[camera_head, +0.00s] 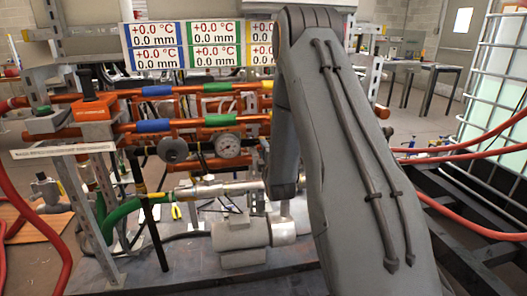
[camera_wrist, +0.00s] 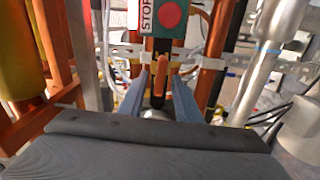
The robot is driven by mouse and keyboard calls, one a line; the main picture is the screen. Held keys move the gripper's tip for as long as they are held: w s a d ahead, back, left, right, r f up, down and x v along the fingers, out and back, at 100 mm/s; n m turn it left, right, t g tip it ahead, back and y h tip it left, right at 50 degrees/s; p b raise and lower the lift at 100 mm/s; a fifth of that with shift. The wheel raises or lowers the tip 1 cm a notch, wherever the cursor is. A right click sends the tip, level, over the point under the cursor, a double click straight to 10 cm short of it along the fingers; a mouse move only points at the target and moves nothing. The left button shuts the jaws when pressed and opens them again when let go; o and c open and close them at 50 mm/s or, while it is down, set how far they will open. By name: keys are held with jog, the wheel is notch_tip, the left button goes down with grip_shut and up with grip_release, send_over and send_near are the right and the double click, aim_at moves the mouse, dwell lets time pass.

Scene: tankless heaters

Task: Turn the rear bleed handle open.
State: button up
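In the wrist view, a small orange handle (camera_wrist: 160,74) stands on a dark fitting in front of an orange pipe; I take it for the rear bleed handle, though I cannot be sure. My gripper (camera_wrist: 159,78) has its two blue-grey fingers apart, one on each side of the handle. Narrow gaps show between the fingers and the handle, so it looks open and not clamped. How deep the handle sits between the fingers is hard to tell. In the head view, my arm hides my gripper and this handle.
A green panel with a red stop button (camera_wrist: 170,14) is just above the handle. Vertical pipes (camera_wrist: 215,55) stand close on the right. In the head view, orange pipes (camera_head: 190,124), a pressure gauge (camera_head: 228,145) and a readout board (camera_head: 195,46) are left of my arm.

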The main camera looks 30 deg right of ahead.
jog(key=v, duration=0.8)
jog(key=shift+w+r, duration=0.1)
jog(key=shift+w, duration=0.05)
dwell(0.5)
jog(key=s+a+m+g+y, duration=0.2)
jog(key=s+a+m+g, duration=0.15)
jog(key=a, duration=0.45)
jog(key=s+a+m+g+y, duration=0.25)
jog(key=s+a+g, duration=0.25)
jog(key=a, duration=0.3)
jog(key=s+a+r+m+g, duration=0.2)
jog(key=s+a+m+g, duration=0.4)
jog(key=s, duration=0.8)
jog(key=s+a+r+g+y, duration=0.1)
jog(key=s+a+r+g, duration=0.2)
jog(key=s, duration=0.8)
jog(key=s+d+r+m+p, duration=0.2)
jog(key=d+r+p, duration=0.2)
jog(key=p, duration=0.9)
notch_tip(320, 180, up, 3)
jog(key=shift+s+d+f, duration=0.2)
jog(key=shift+d, duration=0.05)
